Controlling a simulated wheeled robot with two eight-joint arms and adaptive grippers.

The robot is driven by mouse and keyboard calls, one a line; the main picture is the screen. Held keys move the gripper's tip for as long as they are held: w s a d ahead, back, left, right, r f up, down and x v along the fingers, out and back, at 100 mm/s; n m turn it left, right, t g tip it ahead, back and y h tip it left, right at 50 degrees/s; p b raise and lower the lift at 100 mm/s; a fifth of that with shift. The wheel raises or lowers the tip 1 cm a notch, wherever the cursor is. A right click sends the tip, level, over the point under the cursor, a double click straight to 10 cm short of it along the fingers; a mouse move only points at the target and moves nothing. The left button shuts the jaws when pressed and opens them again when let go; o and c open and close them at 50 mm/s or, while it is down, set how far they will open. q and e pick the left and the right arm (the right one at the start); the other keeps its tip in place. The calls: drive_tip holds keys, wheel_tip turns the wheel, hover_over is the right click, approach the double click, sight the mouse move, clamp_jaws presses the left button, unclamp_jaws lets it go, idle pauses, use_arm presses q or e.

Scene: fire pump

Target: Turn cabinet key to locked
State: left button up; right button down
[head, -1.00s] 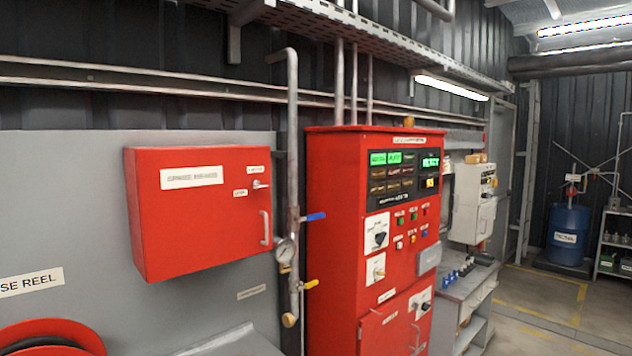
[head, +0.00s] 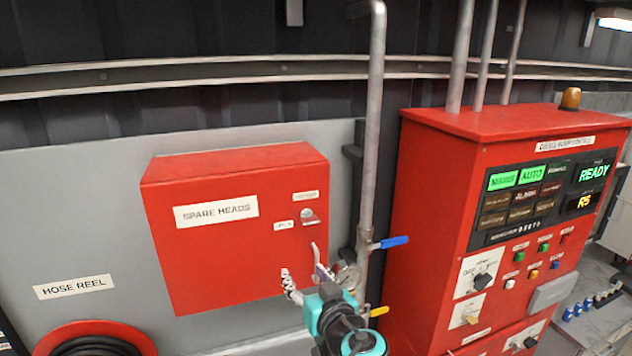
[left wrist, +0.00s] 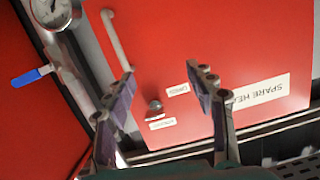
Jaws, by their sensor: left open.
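The red SPARE HEADS cabinet (head: 240,240) hangs on the grey wall panel with its door closed. Its silver key (head: 308,218) sits in the lock at the right of the door, between two small labels. The key also shows in the left wrist view (left wrist: 154,106), between and beyond the fingers. My left gripper (head: 304,274) is open and empty, below the key in the head view and apart from it. In the left wrist view its two fingers (left wrist: 168,78) are spread wide. The door handle is partly hidden behind the gripper in the head view. My right gripper is out of view.
A pipe (head: 371,130) with a blue lever (head: 390,242), a yellow lever (head: 379,311) and a gauge (head: 348,276) runs right of the cabinet. The red pump controller (head: 450,200) stands further right. A hose reel (head: 95,340) is at lower left.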

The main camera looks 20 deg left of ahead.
use_arm(q)
drive_tip(key=n+t+p, duration=0.1)
drive_tip(key=t+p, duration=0.1)
approach(313, 223)
drive_tip(key=x, duration=0.2)
drive_tip(key=shift+y, duration=0.4)
drive_tip(key=x, duration=0.8)
drive_tip(key=shift+w+d+f+p, duration=0.1)
drive_tip(key=shift+w+f+p, duration=0.1)
drive_tip(key=shift+p, duration=0.15)
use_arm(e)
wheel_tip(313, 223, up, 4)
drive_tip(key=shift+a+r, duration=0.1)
use_arm(q)
drive_tip(key=shift+s, duration=0.15)
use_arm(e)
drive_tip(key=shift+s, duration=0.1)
use_arm(q)
drive_tip(key=c, duration=1.2)
